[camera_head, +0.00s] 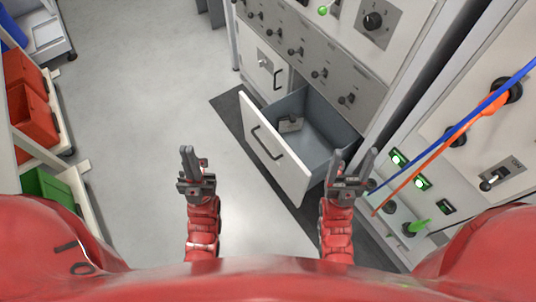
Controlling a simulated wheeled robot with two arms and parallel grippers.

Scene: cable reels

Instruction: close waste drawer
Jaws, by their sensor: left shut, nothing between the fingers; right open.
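The waste drawer (276,151) stands pulled out of the grey and white cabinet, with its white front facing left and a dark bar handle (265,143) on it. A small grey object (291,124) lies inside the drawer. My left gripper (189,150) is shut and empty, to the left of the drawer front and apart from it. My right gripper (352,155) is open and empty.
A panel with switches and blue and orange cables (455,133) stands at the right. A closed cabinet door (264,66) is beyond the drawer. Racks with red bins (33,117) and a green bin (48,190) line the left. The grey floor (150,90) between is clear.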

